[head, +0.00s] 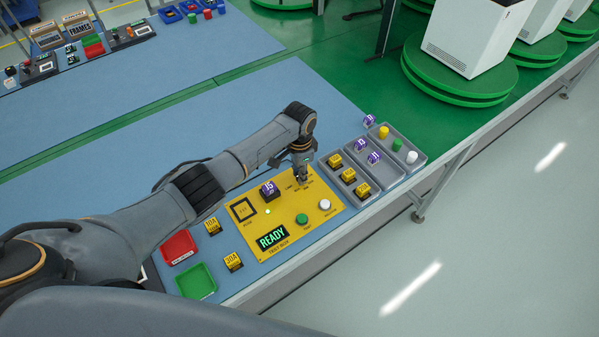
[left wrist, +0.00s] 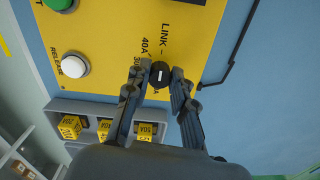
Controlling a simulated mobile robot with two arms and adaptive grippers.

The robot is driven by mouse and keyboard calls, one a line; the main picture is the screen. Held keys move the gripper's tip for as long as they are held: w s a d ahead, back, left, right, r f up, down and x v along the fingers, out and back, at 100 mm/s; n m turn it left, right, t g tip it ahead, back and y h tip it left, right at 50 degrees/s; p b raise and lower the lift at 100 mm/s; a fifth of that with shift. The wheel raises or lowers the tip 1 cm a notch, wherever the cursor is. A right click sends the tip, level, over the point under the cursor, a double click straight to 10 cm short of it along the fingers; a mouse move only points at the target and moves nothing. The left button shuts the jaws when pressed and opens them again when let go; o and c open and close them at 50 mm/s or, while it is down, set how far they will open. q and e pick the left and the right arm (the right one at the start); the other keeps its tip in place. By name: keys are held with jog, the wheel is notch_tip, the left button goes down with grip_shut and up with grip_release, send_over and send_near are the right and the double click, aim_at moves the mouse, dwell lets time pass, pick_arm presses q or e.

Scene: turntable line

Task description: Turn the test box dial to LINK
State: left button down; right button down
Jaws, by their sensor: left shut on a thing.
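The yellow test box (head: 285,220) lies on the blue bench, with a lit READY display (head: 272,237). My left gripper (head: 302,181) points down at its far right part and hides the dial in the head view. In the left wrist view, the left gripper (left wrist: 159,82) is shut on the black dial knob (left wrist: 160,73), one finger on each side. The knob has a short white mark, upright in the picture. The LINK label (left wrist: 166,35) is above the knob; 40A and 30A labels are at its upper left. I cannot tell which label the mark points to. My right gripper is out of view.
A green button (head: 302,219) and a white button (head: 325,204) are on the box. A purple-topped block (head: 269,188) stands on it. Grey trays (head: 408,147) with coloured pieces are at the right. Red (head: 179,247) and green (head: 196,283) trays are at the left.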

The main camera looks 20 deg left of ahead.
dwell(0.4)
pick_arm(q)
jog(key=c, duration=1.1)
grip_release()
notch_tip(320, 180, up, 12)
jog(key=shift+f, duration=0.1)
